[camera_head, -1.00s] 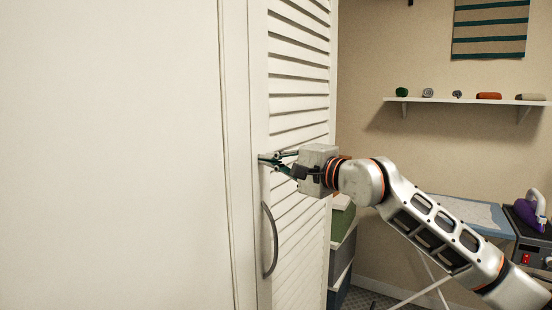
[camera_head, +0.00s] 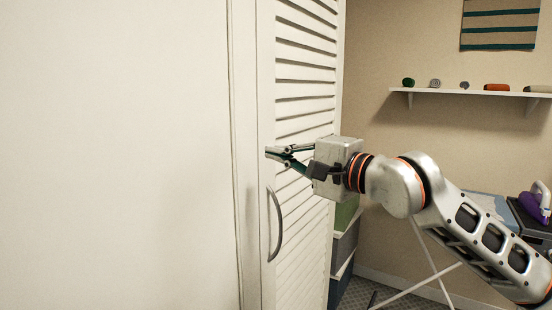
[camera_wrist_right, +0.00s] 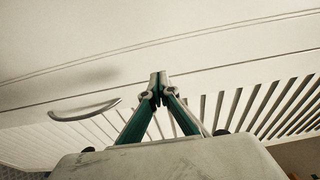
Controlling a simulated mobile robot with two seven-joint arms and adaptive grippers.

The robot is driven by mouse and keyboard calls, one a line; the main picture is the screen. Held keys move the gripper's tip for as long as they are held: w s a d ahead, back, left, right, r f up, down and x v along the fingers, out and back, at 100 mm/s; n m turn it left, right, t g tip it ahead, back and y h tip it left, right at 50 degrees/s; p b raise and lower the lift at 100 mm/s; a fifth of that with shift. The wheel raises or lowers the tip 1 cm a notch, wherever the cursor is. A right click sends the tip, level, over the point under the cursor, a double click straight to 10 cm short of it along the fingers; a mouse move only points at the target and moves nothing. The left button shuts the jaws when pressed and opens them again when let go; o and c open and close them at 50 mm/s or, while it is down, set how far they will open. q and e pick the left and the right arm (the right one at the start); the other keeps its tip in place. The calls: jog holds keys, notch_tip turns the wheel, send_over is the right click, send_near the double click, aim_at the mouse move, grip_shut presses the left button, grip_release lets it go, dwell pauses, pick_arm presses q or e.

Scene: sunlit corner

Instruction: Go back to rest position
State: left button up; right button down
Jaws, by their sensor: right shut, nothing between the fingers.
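My right gripper (camera_head: 270,153) is shut and empty in the head view, its fingertips together in front of the frame of a white louvered door (camera_head: 304,100). It is above the curved metal door handle (camera_head: 275,225) and does not hold it. In the right wrist view the two green-sided fingers meet at their tips (camera_wrist_right: 158,78), and the handle (camera_wrist_right: 85,112) shows to their left. I cannot tell whether the fingertips touch the door. My left gripper is not in view.
A plain white panel (camera_head: 115,150) fills the left. A wall shelf (camera_head: 470,92) with several small items is at the right. Below are an ironing board (camera_head: 485,203), a purple and white iron (camera_head: 537,203) and stacked bins (camera_head: 344,245) beside the door.

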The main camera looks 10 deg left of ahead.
jog(key=s+f+m+g+y, duration=0.3)
jog(key=s+f+m+y, duration=0.35)
jog(key=f+m, duration=0.7)
jog(key=s+d+f+m+t+h, duration=0.2)
jog(key=d+f+m+t+h, duration=0.45)
jog(key=f+m, duration=0.9)
jog(key=s+d+f+m+t+h, duration=0.25)
jog(key=d+f+m+h, duration=0.45)
jog(key=d+f+m, duration=0.8)
jog(key=s+d+f+m+g+h, duration=0.2)
jog(key=s+f+m+g, duration=0.1)
jog(key=s+f+m, duration=0.5)
jog(key=s+d+f+m+g+h, duration=0.2)
jog(key=s+f+m+g, duration=0.1)
jog(key=s+f+m, duration=0.5)
jog(key=s+f, duration=0.3)
jog(key=f, duration=0.3)
jog(key=shift+s+d+f+g+h, duration=0.15)
jog(key=shift+d+g+h, duration=0.15)
jog(key=shift+d, duration=0.1)
